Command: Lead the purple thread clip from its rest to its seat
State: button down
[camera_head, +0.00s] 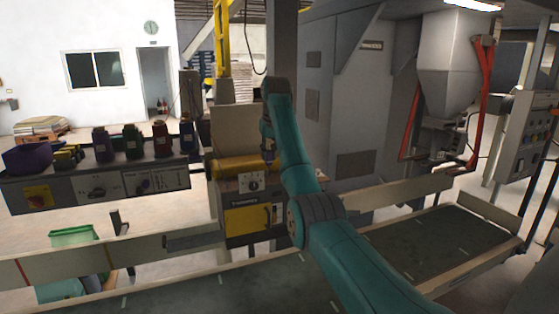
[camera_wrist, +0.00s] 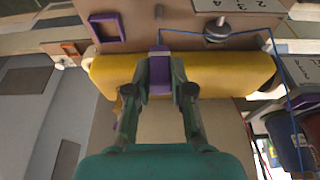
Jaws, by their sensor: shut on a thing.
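The purple thread clip (camera_wrist: 160,76) is between the two fingertips of my gripper (camera_wrist: 160,85) in the wrist view. My gripper is shut on it, in front of the yellow roller (camera_wrist: 220,76); I cannot tell whether the clip touches the roller. A blue thread (camera_wrist: 187,33) runs from above the clip past a round grey disc (camera_wrist: 216,29), then down the right side. A purple square frame (camera_wrist: 107,28) sits on the tan panel, up and left of the clip. In the head view my gripper (camera_head: 268,157) is small, at the yellow roller (camera_head: 240,164), and mostly hidden by my arm.
Several coloured thread cones (camera_head: 161,139) stand on a grey rack (camera_head: 110,183) at left. A blue cone (camera_wrist: 287,143) shows at the wrist view's right. The conveyor (camera_head: 220,285) runs below.

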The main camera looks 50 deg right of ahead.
jog(key=shift+s+d+r, duration=0.1)
jog(key=shift+r, duration=0.05)
jog(key=shift+s+d, duration=1.75)
jog(key=shift+d, duration=1.1)
jog(key=shift+f, duration=2.65)
jog(key=c, duration=0.9)
grip_release()
jog(key=shift+c, duration=0.2)
jog(key=shift+r, duration=0.1)
notch_tip(320, 180, up, 10)
